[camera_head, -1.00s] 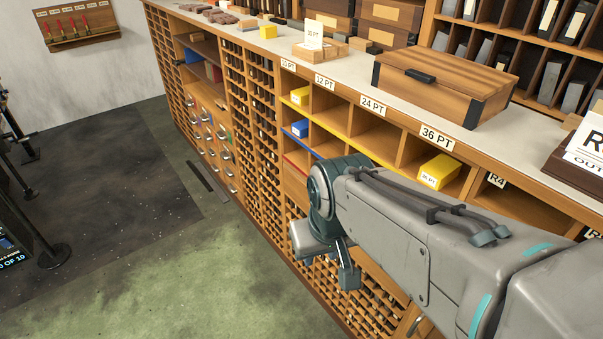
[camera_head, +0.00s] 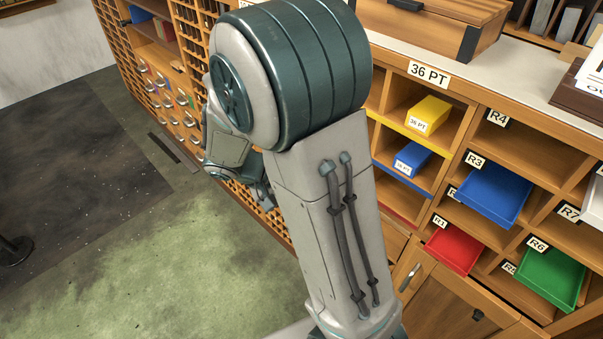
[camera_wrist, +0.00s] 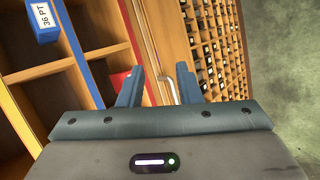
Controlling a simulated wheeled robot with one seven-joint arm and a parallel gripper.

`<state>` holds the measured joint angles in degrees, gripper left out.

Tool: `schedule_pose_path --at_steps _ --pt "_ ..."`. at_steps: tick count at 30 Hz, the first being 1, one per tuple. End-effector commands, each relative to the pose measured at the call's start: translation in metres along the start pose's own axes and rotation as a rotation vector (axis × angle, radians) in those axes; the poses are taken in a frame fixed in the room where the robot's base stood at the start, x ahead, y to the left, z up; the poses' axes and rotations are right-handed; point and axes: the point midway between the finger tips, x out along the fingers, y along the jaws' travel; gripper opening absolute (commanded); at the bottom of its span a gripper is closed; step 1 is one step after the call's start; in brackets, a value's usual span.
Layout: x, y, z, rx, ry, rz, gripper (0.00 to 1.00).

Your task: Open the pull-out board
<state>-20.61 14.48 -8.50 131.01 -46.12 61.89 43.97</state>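In the wrist view my gripper (camera_wrist: 176,80) has its two dark fingers apart. A silvery bar handle (camera_wrist: 186,84) shows between the fingers, closer to the right one. I cannot tell its depth relative to the fingertips. The handle appears to belong to a plain wooden front (camera_wrist: 172,32), likely the pull-out board, between the open bins and the small pigeonholes. The board looks flush with the cabinet, though the gripper body hides part of it. In the head view my arm covers this area and the fingertips cannot be made out.
Open bins hold a yellow box (camera_head: 428,115) and a blue box (camera_head: 411,160). Blue (camera_head: 492,192), red (camera_head: 453,248) and green (camera_head: 549,277) trays sit in compartments at right. A wooden chest (camera_head: 432,22) stands on the counter. The green floor (camera_head: 170,265) in front is clear.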

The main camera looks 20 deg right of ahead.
Motion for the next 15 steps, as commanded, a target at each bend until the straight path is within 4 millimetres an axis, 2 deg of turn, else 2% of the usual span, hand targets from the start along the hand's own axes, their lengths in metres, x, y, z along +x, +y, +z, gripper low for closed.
schedule_pose_path --at_steps 1,6,12,15 --pt "0.012 -0.013 -0.013 -0.02 0.011 0.07 0.31" --pt "0.033 -0.04 -0.054 -0.048 0.1 0.294 0.31" --pt "0.048 -0.076 -0.097 -0.08 0.252 0.494 0.31" --pt "0.051 -0.09 -0.111 -0.092 0.316 0.553 0.31"
